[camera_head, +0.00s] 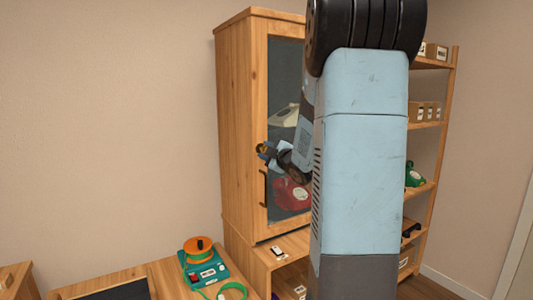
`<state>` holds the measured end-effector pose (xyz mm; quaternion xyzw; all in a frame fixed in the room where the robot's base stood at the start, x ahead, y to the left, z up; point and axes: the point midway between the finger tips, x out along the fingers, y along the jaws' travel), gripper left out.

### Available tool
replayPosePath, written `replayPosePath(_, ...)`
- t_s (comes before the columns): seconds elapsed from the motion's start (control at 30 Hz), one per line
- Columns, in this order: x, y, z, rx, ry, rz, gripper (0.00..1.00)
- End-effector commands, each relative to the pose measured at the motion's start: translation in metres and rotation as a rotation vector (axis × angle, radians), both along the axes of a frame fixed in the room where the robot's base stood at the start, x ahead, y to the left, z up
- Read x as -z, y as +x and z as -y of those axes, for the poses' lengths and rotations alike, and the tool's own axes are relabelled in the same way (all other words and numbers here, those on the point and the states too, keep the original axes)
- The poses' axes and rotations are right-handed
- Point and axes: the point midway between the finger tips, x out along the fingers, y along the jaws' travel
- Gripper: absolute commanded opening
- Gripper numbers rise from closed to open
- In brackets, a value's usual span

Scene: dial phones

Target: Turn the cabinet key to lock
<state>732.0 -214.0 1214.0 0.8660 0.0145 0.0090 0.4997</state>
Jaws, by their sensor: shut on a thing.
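The wooden cabinet (236,130) stands in the middle with its glass door (284,75) closed or nearly so. A dark vertical handle (263,187) is on the left side of the door frame. My gripper (262,150) is at the left door stile, just above the handle. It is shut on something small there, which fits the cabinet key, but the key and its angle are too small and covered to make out. Behind the glass are a pale phone (286,115) and a red dial phone (291,193). My blue-grey arm hides the right part of the cabinet.
A wooden shelf (430,125) with boxes and a green phone (413,176) stands at right. The wall area at left is clear.

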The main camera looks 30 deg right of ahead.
Motion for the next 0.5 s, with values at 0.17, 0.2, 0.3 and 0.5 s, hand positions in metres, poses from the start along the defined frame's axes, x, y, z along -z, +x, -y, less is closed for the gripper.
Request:
replayPosePath(0.17,0.0022,0.0005,-0.0035,-0.007,-0.160,0.001,0.08)
replayPosePath(0.2,0.0023,0.0005,-0.0036,-0.007,-0.195,0.003,0.08)
replayPosePath(0.3,0.0026,0.0005,-0.0036,-0.007,-0.276,0.005,0.08)
replayPosePath(0.5,0.0031,0.0004,-0.0037,-0.007,-0.407,0.009,0.08)
